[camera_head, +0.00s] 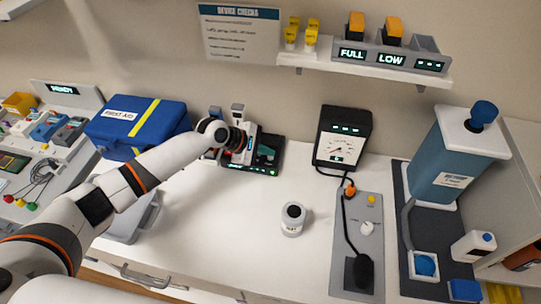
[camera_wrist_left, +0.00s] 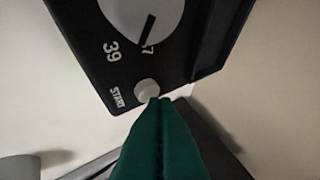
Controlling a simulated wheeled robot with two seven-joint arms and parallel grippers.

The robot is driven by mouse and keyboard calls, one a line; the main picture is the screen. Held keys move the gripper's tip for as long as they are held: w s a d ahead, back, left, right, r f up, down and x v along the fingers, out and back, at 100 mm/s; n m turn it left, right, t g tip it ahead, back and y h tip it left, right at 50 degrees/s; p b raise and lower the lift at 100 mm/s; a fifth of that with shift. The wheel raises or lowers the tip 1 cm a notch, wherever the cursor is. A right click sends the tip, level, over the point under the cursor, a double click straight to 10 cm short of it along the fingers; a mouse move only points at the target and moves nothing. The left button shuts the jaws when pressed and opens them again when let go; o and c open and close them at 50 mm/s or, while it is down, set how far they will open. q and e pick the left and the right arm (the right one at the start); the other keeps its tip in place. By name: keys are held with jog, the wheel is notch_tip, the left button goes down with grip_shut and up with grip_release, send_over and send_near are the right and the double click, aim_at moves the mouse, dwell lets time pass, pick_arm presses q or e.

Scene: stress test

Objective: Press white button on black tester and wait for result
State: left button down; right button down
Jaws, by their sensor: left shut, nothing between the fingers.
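The black tester (camera_wrist_left: 170,65) fills the upper middle of the wrist view, with a white dial, a dark needle and the marks 39 and 37. Its small white button (camera_wrist_left: 146,90) sits beside the word START. My left gripper (camera_wrist_left: 159,100) is shut and empty; its green fingertips are at the button's lower right edge and overlap it in the picture. I cannot tell if they press it. In the head view my left gripper (camera_head: 266,154) is at the dark device at the back of the counter and hides much of it. No result is readable. My right gripper is not in view.
A blue first aid case (camera_head: 125,125) stands left of the gripper. A black gauge box (camera_head: 343,120) stands to its right. A small white jar (camera_head: 292,221) stands on the otherwise clear middle counter. A grey panel (camera_head: 372,208) with a cable lies farther right.

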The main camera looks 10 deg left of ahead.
aim_at(266, 160)
pick_arm(q)
jog(key=shift+f, duration=0.4)
dwell(0.5)
jog(key=shift+r+p, duration=0.9)
jog(key=shift+p, duration=0.25)
notch_tip(266, 160, up, 5)
jog(key=p, duration=0.5)
jog(key=shift+p, duration=0.35)
jog(key=shift+a, duration=0.15)
